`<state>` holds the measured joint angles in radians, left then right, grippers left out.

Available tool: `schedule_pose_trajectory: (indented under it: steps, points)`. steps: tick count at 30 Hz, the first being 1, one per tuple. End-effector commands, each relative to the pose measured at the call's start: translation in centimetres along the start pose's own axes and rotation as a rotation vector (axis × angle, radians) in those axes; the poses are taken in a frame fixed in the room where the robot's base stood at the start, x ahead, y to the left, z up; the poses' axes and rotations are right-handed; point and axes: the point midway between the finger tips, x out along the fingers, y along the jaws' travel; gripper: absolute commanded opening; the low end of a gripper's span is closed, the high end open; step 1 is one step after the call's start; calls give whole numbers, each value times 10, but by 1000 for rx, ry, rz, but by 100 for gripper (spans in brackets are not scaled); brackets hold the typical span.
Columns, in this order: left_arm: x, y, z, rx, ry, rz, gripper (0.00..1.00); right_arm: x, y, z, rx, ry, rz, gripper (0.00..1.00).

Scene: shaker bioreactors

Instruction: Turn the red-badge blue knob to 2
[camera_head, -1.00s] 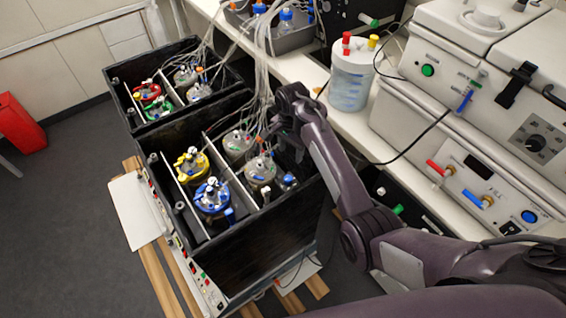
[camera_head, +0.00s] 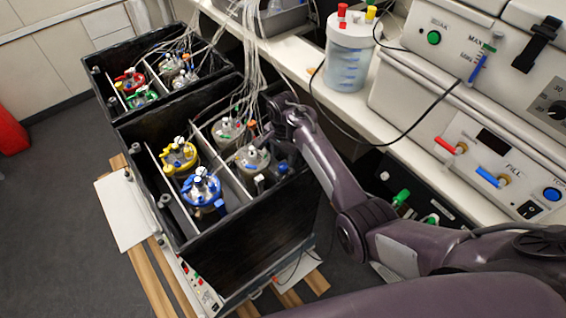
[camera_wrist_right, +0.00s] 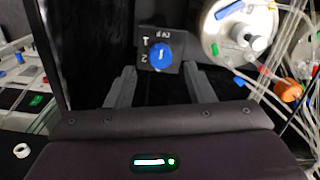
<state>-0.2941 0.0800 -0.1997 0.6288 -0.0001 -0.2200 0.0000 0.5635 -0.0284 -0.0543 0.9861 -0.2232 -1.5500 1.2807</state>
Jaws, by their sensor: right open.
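A blue knob (camera_wrist_right: 160,56) sits on a small dark box with white marks, among them 1 and 2, in the right wrist view. I see no red badge on it. The knob's pointer line is roughly upright in that view. My right gripper (camera_wrist_right: 159,72) is open, its fingers apart on either side of the knob's box, with nothing between them in contact that I can make out. In the head view, my right gripper (camera_head: 284,125) hangs over the right side of the near black tub; its fingertips are hard to see. A small blue part (camera_head: 283,169) shows just below it. My left gripper is not in view.
The near black tub (camera_head: 240,235) holds several lidded vessels, including a yellow one (camera_head: 179,156) and a blue one (camera_head: 201,187). Tubes (camera_head: 255,60) rise beside my right gripper. A clear bottle (camera_head: 348,55) and a white machine (camera_head: 465,120) stand on the right-hand bench.

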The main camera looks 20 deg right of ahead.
Motion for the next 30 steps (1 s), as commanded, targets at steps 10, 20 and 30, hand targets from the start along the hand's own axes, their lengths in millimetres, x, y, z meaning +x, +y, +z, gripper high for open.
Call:
schedule_pose_trajectory:
  steps: [10,20,30]
  points:
    - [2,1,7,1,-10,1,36,39,0,0,0,0,0,48]
    - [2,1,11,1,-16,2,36,40,0,0,1,0,-1,40]
    - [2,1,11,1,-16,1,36,40,0,0,1,0,-1,4]
